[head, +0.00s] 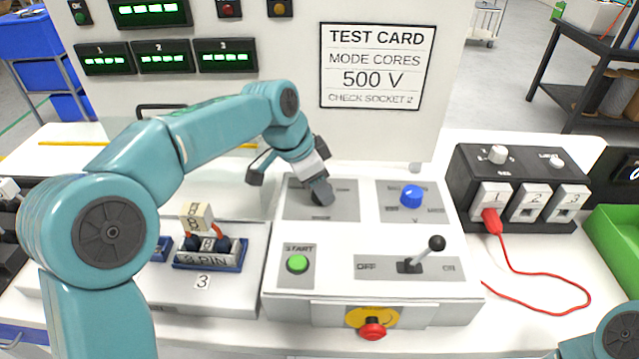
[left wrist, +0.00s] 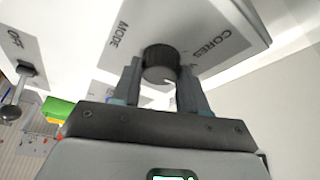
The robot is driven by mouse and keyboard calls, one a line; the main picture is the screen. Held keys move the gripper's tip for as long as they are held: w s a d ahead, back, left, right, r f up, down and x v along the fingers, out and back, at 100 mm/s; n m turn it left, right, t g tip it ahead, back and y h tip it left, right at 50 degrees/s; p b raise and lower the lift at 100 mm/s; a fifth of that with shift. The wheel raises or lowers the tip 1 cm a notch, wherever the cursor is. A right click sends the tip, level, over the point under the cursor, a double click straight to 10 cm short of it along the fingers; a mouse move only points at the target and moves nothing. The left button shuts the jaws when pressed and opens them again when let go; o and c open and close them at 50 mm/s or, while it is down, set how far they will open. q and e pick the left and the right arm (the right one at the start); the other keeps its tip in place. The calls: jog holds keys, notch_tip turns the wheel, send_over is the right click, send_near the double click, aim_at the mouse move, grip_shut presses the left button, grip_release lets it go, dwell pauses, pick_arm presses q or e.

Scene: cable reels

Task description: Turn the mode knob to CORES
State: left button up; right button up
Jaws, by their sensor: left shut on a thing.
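The dark round mode knob (left wrist: 161,60) shows in the left wrist view on a grey plate (left wrist: 205,52) lettered MODE and CORES. My left gripper (left wrist: 160,80) is shut on this knob, one finger on each side. In the head view my left gripper (head: 320,192) reaches down to the grey plate at the back left of the white control box (head: 350,235) and hides the knob. Where the knob points cannot be told. The test card (head: 371,66) reads MODE CORES, 500 V, CHECK SOCKET 2. My right gripper is out of view.
The box also has a blue knob (head: 411,196), a black-tipped lever (head: 436,243), a green start button (head: 297,263) and a red stop button (head: 372,328). A 3 PIN connector (head: 208,255) stands left. A red lead (head: 555,273) runs from socket 1 on the right.

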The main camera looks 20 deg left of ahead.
pick_arm(q)
jog(key=n+y, duration=0.1)
jog(key=n, duration=0.2)
jog(key=n+t+y, duration=0.1)
jog(key=n, duration=0.2)
jog(key=shift+s+d+t+b, duration=0.1)
jog(key=shift+d+t+b, duration=0.05)
jog(key=shift+t+b, duration=0.2)
jog(key=n+y, duration=0.1)
jog(key=n, duration=0.1)
jog(key=n+y, duration=0.1)
jog(key=n, duration=0.2)
jog(key=shift+d+b, duration=0.1)
jog(key=shift+b, duration=0.3)
jog(key=shift+n, duration=0.4)
jog(key=o, duration=1)
jog(key=shift+o, duration=0.2)
